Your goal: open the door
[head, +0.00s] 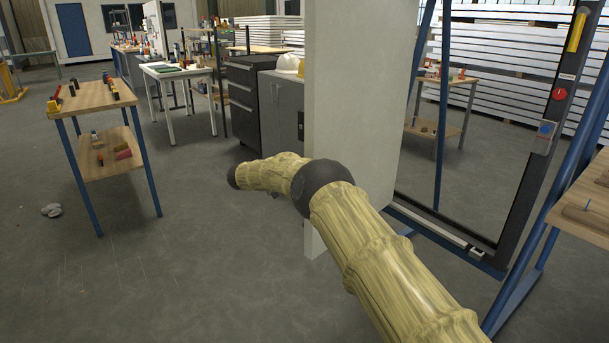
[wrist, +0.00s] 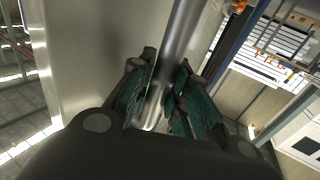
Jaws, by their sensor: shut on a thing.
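In the wrist view the door's pale face (wrist: 90,55) is behind and left of a round metal bar handle (wrist: 182,35). My gripper (wrist: 160,92) has its green-padded fingers on both sides of the bar, shut on it. In the head view my arm reaches towards the door's left side; the fingers and handle cannot be made out there.
A wooden table with blue legs (head: 95,97) stands at the left, with small items on it. Dark drawers (head: 243,100) and a grey cabinet (head: 278,118) stand behind the door. A blue post (head: 545,260) and wooden tabletop (head: 588,205) are at the right. The floor (head: 150,270) at front left is clear.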

